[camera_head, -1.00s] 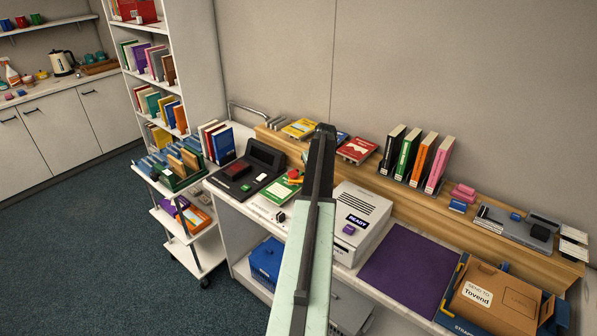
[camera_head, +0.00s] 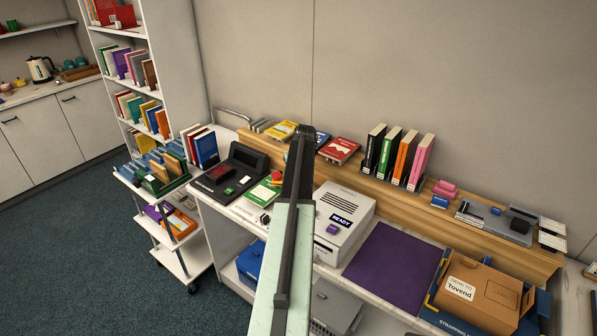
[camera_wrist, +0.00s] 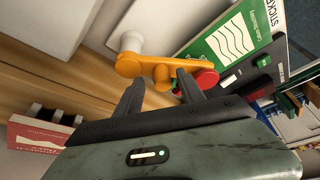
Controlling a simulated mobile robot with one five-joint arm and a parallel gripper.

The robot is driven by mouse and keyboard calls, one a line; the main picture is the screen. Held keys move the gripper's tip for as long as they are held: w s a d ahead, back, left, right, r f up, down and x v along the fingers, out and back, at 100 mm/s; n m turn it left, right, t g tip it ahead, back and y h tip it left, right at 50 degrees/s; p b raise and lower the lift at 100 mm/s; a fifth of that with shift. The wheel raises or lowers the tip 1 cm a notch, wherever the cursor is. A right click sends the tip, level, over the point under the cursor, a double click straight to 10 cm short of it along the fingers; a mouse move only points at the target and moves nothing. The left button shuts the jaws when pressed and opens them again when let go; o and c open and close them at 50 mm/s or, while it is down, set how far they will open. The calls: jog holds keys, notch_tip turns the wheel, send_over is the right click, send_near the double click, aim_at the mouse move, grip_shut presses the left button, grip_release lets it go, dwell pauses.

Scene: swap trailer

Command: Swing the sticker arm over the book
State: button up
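The sticker arm (camera_wrist: 150,67) is orange, with a white pivot at one end and a red round head (camera_wrist: 206,78) at the other. A short orange peg stands on it. The red head also shows in the head view (camera_head: 276,177), at the corner of the green book (camera_head: 262,194). In the wrist view the green book (camera_wrist: 228,45) with white wavy lines lies beside the red head. My gripper (camera_wrist: 160,79) is open, its fingertips on either side of the peg; I cannot tell whether they touch it. In the head view my arm hides part of the sticker arm.
A black device (camera_head: 233,172) stands left of the green book. A white box marked READY (camera_head: 343,212) stands to the right, then a purple mat (camera_head: 393,268) and a cardboard parcel (camera_head: 475,293). A wooden ledge with books runs behind. A book cart (camera_head: 180,245) stands left.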

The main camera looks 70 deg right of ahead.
jog(key=shift+r, duration=0.1)
jog(key=p+v, duration=0.7)
jog(key=shift+a+r, duration=0.2)
jog(key=shift+r, duration=0.05)
jog(key=shift+s, duration=0.1)
